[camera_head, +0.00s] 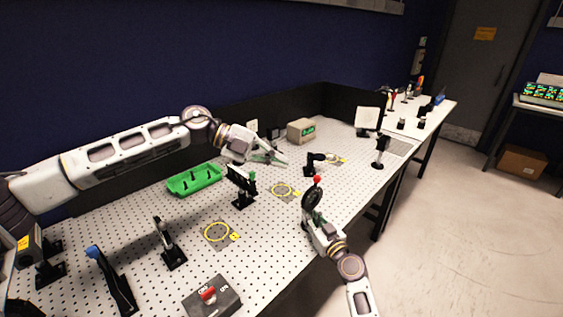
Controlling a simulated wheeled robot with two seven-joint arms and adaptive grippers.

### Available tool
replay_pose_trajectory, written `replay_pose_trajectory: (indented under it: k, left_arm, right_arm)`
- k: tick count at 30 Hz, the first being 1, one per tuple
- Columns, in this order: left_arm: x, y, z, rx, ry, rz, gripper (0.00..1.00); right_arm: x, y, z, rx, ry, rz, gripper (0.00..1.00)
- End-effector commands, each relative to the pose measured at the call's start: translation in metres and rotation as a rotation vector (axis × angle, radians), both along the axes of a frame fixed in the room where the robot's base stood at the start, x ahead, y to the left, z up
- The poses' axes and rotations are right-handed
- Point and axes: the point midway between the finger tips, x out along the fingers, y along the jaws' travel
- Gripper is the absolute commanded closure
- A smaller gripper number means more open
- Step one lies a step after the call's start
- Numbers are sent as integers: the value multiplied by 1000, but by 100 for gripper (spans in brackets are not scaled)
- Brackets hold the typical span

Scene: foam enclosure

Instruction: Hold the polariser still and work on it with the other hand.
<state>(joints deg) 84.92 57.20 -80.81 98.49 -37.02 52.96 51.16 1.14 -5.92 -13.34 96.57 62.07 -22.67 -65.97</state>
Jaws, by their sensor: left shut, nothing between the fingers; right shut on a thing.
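The polariser appears to be the dark round mount (312,196) with a red tip on top, near the right edge of the perforated table. My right gripper (312,220) comes from the front right and is shut on its lower part. The fingers hide the polariser's lower part, so I cannot tell whether it touches the table. My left gripper (277,159) is shut and empty above the back of the table. It is behind and to the left of the polariser, well apart from it.
A green tray (194,179) lies at the back left. Several black optical mounts stand about, one (242,186) between the tray and the polariser. Yellow rings (217,232) mark the table. A box with a red switch (211,298) is at the front. A beige display box (301,131) stands behind.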

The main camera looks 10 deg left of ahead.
Motion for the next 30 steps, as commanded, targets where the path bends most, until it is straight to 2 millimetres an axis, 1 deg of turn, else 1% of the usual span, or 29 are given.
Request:
replay_pose_trajectory:
  k: [6, 7, 12, 23, 30]
  left_arm:
    - [0, 0, 0, 0, 0, 0, 100]
    - [0, 0, 0, 0, 0, 0, 100]
    - [0, 0, 0, 0, 0, 0, 100]
    - [0, 0, 0, 0, 0, 0, 100]
    - [0, 0, 0, 0, 0, 0, 100]
  right_arm:
    - [0, 0, 0, 0, 0, 0, 100]
    - [0, 0, 0, 0, 0, 0, 80]
    - [0, 0, 0, 0, 0, 0, 59]
    - [-1, 0, 0, 0, 0, 0, 59]
    - [-9, -6, -1, -2, 0, -1, 59]
